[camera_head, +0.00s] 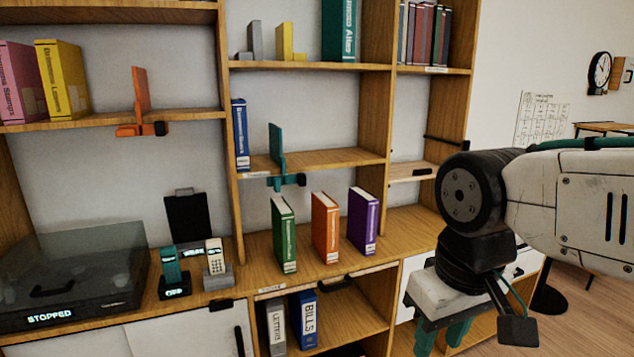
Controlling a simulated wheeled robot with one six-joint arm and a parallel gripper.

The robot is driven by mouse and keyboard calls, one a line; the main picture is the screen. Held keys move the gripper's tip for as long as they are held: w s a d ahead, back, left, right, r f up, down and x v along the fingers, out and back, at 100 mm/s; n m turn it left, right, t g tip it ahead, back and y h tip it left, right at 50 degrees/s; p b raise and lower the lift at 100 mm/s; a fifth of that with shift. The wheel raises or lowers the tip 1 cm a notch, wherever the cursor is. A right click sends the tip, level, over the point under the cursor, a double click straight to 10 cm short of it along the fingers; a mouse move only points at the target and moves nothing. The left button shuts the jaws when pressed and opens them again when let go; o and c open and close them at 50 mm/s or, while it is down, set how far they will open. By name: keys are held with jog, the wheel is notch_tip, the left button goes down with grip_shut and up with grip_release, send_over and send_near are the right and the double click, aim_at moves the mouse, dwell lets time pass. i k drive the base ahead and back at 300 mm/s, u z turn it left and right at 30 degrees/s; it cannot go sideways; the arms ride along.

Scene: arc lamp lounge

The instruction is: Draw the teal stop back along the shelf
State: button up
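The teal stop (277,150) is an upright plate on the middle shelf (330,160) of the centre bay. Its teal clamp foot with a dark knob hangs at the shelf's front edge. A blue book (240,135) stands at the left end of that shelf, with a gap between it and the stop. My gripper (441,338) is at the lower right, pointing down, well away from the stop. Its two teal fingers are apart, with nothing seen between them, though the fingertips are near the bottom of the picture.
Green (284,234), orange (325,228) and purple (363,220) books stand on the counter below the shelf. An orange stop (141,95) is on the left bay's shelf. A turntable (75,275) and two phones are at lower left. The shelf right of the teal stop is bare.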

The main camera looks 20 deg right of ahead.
aim_at(275, 136)
jog(key=z, duration=0.8)
jog(key=i, duration=0.6)
jog(key=u, duration=0.85)
